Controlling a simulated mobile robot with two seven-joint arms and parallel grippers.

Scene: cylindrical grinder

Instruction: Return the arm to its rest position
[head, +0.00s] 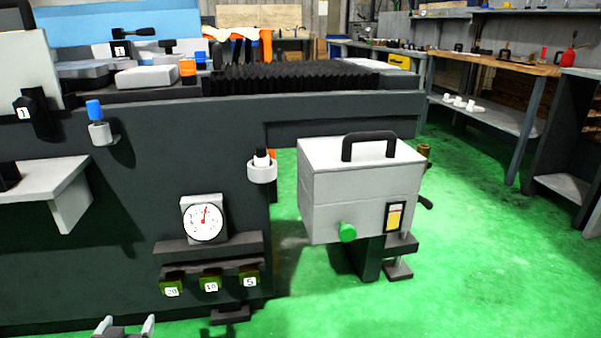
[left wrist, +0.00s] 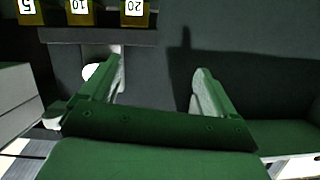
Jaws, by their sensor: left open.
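My left gripper (head: 124,325) shows at the bottom left of the head view, with only its two fingertips and part of its body in frame. It is in front of the dark grey machine body, below and left of the gauge shelf. In the left wrist view the left gripper (left wrist: 157,82) has its two fingers spread apart with nothing between them. The dark machine panel is behind the fingers. My right gripper is not in view.
A dial gauge (head: 203,220) sits above yellow-green blocks numbered 20 (head: 172,286), 10 (head: 210,281) and 5 (head: 249,277). A light grey shelf (head: 50,185) juts out at left. A grey box with a black handle (head: 360,185) stands at right. Green floor (head: 470,270) is clear at right.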

